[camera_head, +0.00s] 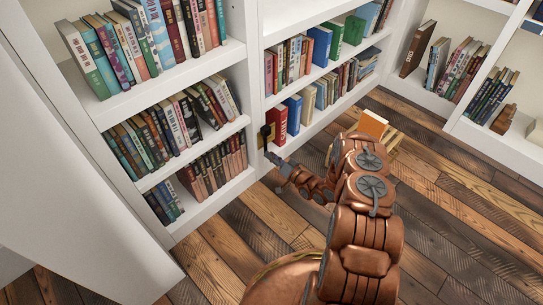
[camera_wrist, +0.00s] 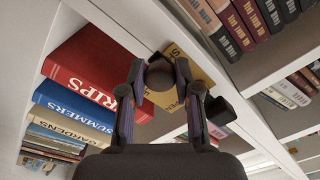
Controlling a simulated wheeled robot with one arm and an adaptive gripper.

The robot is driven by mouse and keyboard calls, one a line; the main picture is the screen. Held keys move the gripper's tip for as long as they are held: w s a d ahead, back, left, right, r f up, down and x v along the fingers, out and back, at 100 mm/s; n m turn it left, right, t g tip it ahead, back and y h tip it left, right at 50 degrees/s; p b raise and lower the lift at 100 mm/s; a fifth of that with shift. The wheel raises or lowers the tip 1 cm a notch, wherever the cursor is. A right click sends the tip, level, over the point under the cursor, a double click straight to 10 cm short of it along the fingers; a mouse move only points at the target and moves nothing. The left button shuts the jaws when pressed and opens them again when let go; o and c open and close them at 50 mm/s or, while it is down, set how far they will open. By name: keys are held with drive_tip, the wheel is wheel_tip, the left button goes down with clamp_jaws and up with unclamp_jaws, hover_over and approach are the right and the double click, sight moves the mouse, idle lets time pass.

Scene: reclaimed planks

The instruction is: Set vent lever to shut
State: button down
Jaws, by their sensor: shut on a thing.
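The vent lever shows in the wrist view as a dark round knob (camera_wrist: 159,76) in front of a yellow plate (camera_wrist: 200,66). Black lettering on the plate seems to read OPEN, partly covered by a finger. My gripper (camera_wrist: 160,72) is shut on the knob, one finger on each side. A black block (camera_wrist: 220,111) sits at the right of the plate; I cannot tell whether it belongs to the lever. In the head view the yellow plate (camera_head: 261,141) is on the shelf upright, with my gripper (camera_head: 270,154) at it. The lever's shaft and exact angle are hidden.
A red book (camera_head: 279,126) stands right beside the plate, also large in the wrist view (camera_wrist: 90,70). White bookcases (camera_head: 215,205) full of books surround the corner. An orange-topped wooden object (camera_head: 373,124) stands on the floor beyond my arm. Plank floor (camera_head: 450,235) is clear at right.

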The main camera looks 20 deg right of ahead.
drive_tip(key=shift+a, duration=0.2)
idle(0.3)
drive_tip(key=c, duration=0.8)
unclamp_jaws()
drive_tip(key=shift+s+d, duration=0.1)
drive_tip(key=shift+s, duration=0.05)
drive_tip(key=v, duration=1.1)
drive_tip(key=shift+s+d, duration=0.15)
drive_tip(key=shift+s, duration=0.25)
